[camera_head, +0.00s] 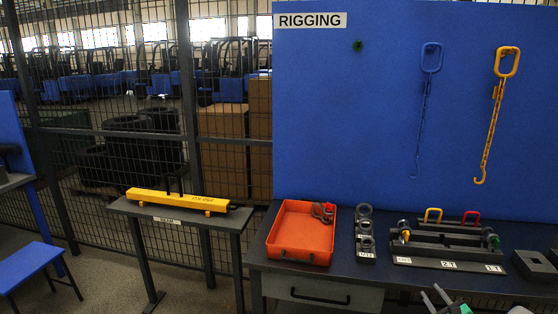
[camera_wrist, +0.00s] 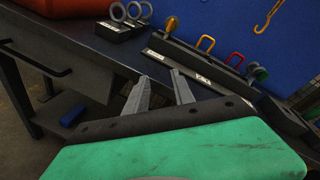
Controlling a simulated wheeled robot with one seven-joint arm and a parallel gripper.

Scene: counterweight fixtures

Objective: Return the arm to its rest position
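My gripper (camera_wrist: 160,76) shows in the wrist view with its two grey fingers apart and nothing between them. It is in front of the dark workbench (camera_wrist: 95,48), near the labelled rack (camera_wrist: 195,62). In the head view only the tip of my gripper (camera_head: 437,297) shows at the bottom right edge, in front of the bench. The rest of my arm is outside the head view.
The bench holds an orange tray (camera_head: 285,251) with a shackle (camera_head: 323,211), ring blocks (camera_head: 365,243) and the rack (camera_head: 440,249) with yellow and red shackles. Chains hang on the blue panel (camera_head: 380,110). A yellow beam (camera_head: 177,200) lies on a left stand.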

